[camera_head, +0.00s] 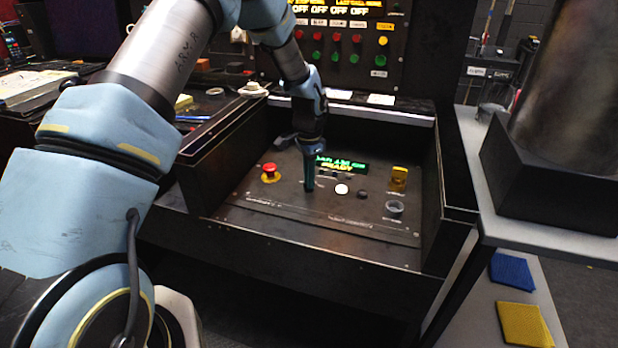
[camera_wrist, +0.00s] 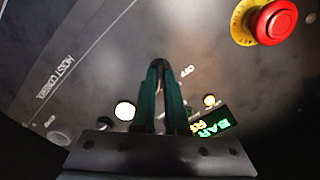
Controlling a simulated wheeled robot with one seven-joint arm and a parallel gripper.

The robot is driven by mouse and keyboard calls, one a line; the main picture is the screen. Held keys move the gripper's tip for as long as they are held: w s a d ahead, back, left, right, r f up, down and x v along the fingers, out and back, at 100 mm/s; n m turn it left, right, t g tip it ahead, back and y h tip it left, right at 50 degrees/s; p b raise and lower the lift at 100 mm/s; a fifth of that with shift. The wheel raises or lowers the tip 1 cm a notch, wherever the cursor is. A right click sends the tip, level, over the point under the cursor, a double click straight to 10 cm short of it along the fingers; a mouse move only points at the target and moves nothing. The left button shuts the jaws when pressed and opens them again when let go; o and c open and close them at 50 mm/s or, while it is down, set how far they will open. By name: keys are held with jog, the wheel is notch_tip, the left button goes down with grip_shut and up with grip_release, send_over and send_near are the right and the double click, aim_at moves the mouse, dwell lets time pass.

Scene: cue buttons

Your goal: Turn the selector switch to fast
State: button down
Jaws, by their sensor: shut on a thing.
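My gripper (camera_head: 309,186) points down at the black control panel (camera_head: 270,215), between the red emergency button and the white button. In the wrist view, the green fingers (camera_wrist: 160,66) are close together, shut on a small dark knob at their tips, which I take to be the selector switch. The fingers hide almost all of it, so its pointing direction cannot be told. Small white labels sit beside the fingertips; one seems to read OFF, the other is unclear. The lit display (camera_head: 341,165) stands just behind and right of my gripper.
The red emergency button (camera_head: 269,170) is to the left, also large in the wrist view (camera_wrist: 276,22). Raised black side walls flank the panel.

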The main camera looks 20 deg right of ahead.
dwell(0.3)
jog(key=c, duration=0.9)
grip_release()
jog(key=shift+c, duration=0.2)
notch_tip(320, 180, up, 11)
jog(key=b, duration=0.1)
jog(key=shift+f, duration=0.1)
